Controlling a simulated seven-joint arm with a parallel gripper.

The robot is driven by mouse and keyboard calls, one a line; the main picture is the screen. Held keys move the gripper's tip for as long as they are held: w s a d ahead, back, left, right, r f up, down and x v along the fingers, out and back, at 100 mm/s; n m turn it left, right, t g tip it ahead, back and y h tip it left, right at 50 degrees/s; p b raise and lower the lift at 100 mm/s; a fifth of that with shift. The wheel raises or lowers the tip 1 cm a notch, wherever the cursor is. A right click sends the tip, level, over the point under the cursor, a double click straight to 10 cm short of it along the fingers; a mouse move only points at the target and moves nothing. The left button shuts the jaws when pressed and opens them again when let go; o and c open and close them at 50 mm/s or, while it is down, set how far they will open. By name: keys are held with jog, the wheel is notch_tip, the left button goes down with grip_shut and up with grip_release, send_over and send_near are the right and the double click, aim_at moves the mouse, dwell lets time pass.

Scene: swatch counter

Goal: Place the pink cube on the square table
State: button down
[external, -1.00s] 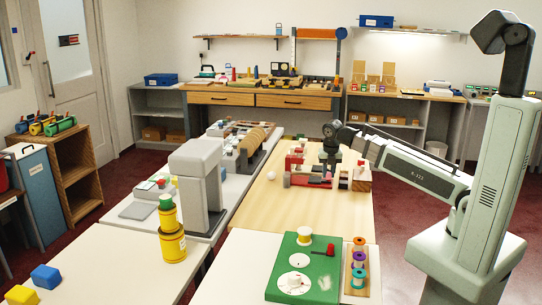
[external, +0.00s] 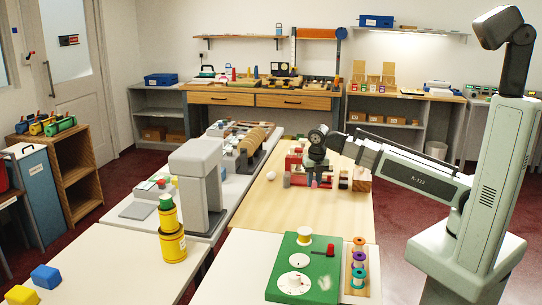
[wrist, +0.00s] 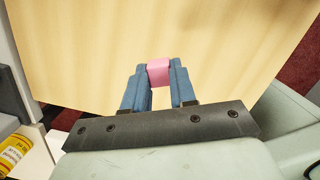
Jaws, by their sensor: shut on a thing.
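My gripper (external: 315,178) is over the wooden table in the middle of the external view. In the wrist view its two blue fingers are shut on the pink cube (wrist: 159,72), one on each side, at the fingertips. The cube is small and partly hidden between the fingers; in the external view it is too small to make out surely. The pale wooden tabletop (external: 335,215) lies below; it also fills much of the wrist view (wrist: 90,60), with bare wood around the cube. The cube's height above the wood is hard to tell.
Red blocks and a red-and-wood fixture (external: 358,172) stand at the table's far part, near my gripper. A white ball (external: 287,180) lies to its left. A green board (external: 300,270) with spools is on the nearer white table. The wooden table's near part is clear.

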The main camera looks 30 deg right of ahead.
jog(key=s+a+n, duration=0.2)
jog(key=s+a, duration=0.3)
jog(key=a, duration=1.1)
jog(key=s+a+n, duration=0.2)
jog(key=s+a, duration=0.3)
jog(key=a, duration=1)
jog(key=s+a+n+y, duration=0.1)
jog(key=s+a+n, duration=0.2)
jog(key=a, duration=1.3)
jog(key=shift+s+a+f, duration=0.1)
jog(key=shift+s+a, duration=0.05)
jog(key=shift+s, duration=0.5)
jog(key=shift+s+a, duration=0.15)
jog(key=shift+s, duration=0.5)
jog(key=a, duration=0.7)
jog(key=n, duration=0.2)
send_over(169, 281)
jog(key=shift+s+f, duration=0.15)
jog(key=shift+f, duration=2.1)
jog(key=shift+s+f, duration=0.15)
jog(key=shift+f, duration=2.1)
jog(key=shift+f, duration=0.1)
jog(key=c, duration=0.9)
grip_release()
jog(key=r, duration=0.4)
jog(key=s+r, duration=0.1)
jog(key=r, duration=0.3)
jog(key=d+r, duration=0.1)
jog(key=r, duration=0.3)
jog(key=shift+s, duration=0.35)
